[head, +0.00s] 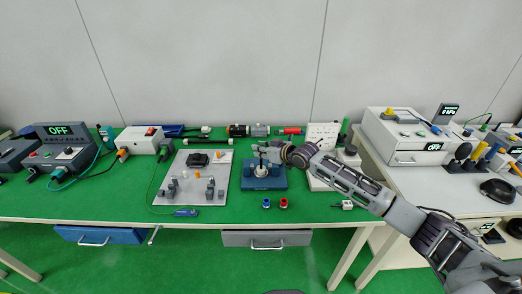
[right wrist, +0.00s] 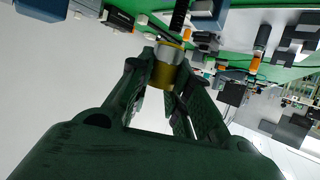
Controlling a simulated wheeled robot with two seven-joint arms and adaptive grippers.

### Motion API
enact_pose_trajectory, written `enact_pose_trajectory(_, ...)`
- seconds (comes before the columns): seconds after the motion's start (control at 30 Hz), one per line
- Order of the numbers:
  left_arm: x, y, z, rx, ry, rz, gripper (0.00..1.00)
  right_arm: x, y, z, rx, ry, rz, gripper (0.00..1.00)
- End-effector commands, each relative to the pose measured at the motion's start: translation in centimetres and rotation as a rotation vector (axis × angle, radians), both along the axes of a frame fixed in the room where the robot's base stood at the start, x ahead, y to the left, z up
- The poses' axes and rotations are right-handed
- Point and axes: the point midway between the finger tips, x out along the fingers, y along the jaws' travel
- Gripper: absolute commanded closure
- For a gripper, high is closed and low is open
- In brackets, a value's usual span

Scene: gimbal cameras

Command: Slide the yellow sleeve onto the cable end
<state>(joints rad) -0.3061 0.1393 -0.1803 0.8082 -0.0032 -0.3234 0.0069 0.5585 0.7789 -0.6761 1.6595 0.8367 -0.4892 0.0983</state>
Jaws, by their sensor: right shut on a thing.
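My right gripper (head: 264,152) reaches in from the right, over a blue fixture block (head: 270,184) on the green bench. In the right wrist view my fingers (right wrist: 162,78) are shut around the yellow sleeve (right wrist: 164,73), which sits at the fingertips. A dark upright cable-like piece (right wrist: 180,16) shows past the sleeve in that view; I cannot tell whether the two touch. In the head view the sleeve is too small and covered to make out. My left gripper is not in view.
A light grey board (head: 220,205) with small fittings lies left of the fixture. A blue ring (head: 266,203) and a red ring (head: 283,203) stand in front. The green bench (head: 110,205) is clear at front left.

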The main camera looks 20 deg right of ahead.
Motion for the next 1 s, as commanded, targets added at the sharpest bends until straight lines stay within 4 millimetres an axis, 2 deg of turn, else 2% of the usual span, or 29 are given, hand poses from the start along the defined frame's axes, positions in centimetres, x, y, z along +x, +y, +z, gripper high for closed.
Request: enact_pose_trajectory(1.0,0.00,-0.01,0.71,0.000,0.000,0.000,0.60,0.01,-0.02,-0.05,0.000,0.000,0.000,1.00)
